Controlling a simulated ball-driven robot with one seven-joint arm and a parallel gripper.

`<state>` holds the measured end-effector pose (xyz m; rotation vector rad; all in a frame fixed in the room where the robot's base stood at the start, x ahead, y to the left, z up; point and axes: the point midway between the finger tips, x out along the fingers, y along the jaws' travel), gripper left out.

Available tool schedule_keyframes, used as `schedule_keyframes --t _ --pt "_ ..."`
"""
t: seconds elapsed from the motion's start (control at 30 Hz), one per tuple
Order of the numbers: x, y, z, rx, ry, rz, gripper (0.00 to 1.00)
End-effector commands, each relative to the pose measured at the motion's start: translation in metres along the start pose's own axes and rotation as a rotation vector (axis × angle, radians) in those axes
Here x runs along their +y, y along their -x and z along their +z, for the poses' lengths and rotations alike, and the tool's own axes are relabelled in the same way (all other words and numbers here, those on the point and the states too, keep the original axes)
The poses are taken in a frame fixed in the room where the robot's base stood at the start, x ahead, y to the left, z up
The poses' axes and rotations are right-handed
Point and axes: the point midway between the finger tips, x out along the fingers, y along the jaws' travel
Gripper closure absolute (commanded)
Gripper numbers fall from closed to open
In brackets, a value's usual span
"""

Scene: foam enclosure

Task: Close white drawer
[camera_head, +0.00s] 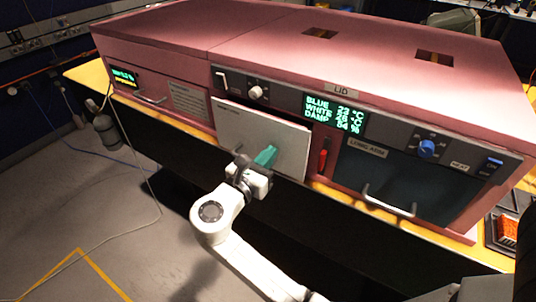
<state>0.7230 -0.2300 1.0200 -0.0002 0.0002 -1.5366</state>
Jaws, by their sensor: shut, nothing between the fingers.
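The white drawer (285,138) is in the middle of the pink machine's front. Its pale, flat front panel looks tilted and stands a little proud of the housing; how far it is pulled out is hard to tell. My gripper (268,156), with green fingers, is shut and empty. It is in front of the drawer's lower middle part, close to the panel. Whether it touches the panel cannot be told. My gripper and wrist hide part of the panel's lower edge.
The pink machine (300,50) stands on a yellow-edged bench (85,76). A red-handled item (323,158) is right of the drawer. A dark door with a bar handle (388,201) is further right. The floor (60,200) at left is mostly clear.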

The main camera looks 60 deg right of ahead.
Motion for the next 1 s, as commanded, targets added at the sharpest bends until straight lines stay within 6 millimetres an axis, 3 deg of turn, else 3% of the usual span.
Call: schedule_keyframes --t 0.3,0.63,1.0 --pt "0.0 -0.003 0.001 0.0 0.0 -0.001 1.0" --pt "0.0 -0.049 0.002 0.0 0.0 -0.001 1.0" --pt "0.0 -0.052 0.0 0.002 -0.003 -0.001 1.0"
